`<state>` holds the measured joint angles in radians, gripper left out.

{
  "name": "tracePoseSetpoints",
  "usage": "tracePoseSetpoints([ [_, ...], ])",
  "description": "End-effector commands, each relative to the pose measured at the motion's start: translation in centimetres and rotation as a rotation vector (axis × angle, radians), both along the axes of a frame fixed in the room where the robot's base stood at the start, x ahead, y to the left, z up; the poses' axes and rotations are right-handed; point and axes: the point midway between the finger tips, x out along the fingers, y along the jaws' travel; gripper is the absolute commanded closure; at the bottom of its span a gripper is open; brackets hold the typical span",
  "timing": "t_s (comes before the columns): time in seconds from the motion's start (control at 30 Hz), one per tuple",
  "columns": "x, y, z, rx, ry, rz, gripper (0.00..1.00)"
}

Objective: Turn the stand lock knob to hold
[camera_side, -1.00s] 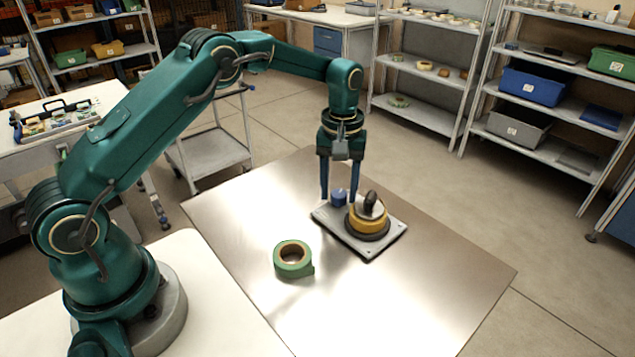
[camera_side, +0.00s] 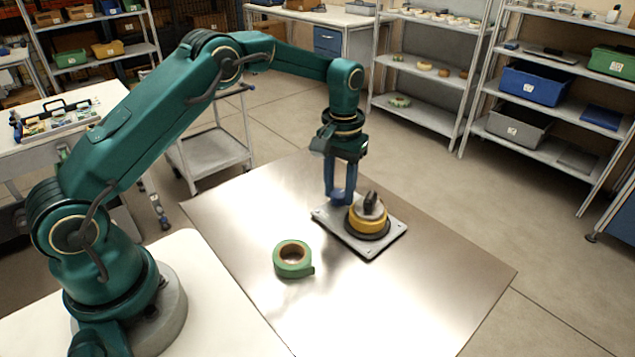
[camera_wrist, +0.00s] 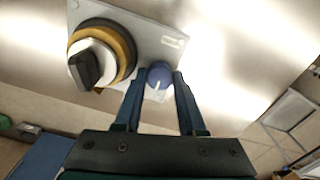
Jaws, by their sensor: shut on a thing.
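The stand is a grey plate (camera_side: 345,235) on the metal table, also in the wrist view (camera_wrist: 148,32). The blue lock knob (camera_wrist: 160,74) sits near one edge of the plate and carries a white pointer line, which points toward my gripper's base in the wrist view. My gripper (camera_wrist: 154,78) is shut on the knob, one finger on each side. In the side view my gripper (camera_side: 341,200) points down at the plate, and its fingers mostly hide the knob. A yellow tape reel (camera_side: 366,221) with a silver hub and black handle stands on the plate beside the fingers.
A green tape roll (camera_side: 282,267) lies on the metal table (camera_side: 400,310), to the left of the stand and apart from it. The table around the stand is otherwise clear. Shelves and a cart stand well back.

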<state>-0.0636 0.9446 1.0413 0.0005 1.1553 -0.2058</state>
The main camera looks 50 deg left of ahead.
Motion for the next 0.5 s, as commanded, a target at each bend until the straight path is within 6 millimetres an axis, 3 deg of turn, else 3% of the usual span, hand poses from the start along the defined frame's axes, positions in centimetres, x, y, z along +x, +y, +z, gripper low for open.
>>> tracePoseSetpoints([
  [0.27, 0.02, -0.01, 0.11, -0.001, -0.001, -0.006, 1.0],
  [0.3, 0.03, -0.02, 0.11, -0.001, -0.001, -0.006, 0.49],
  [0.5, 0.01, -0.02, 0.07, -0.001, 0.0, -0.004, 0.48],
])
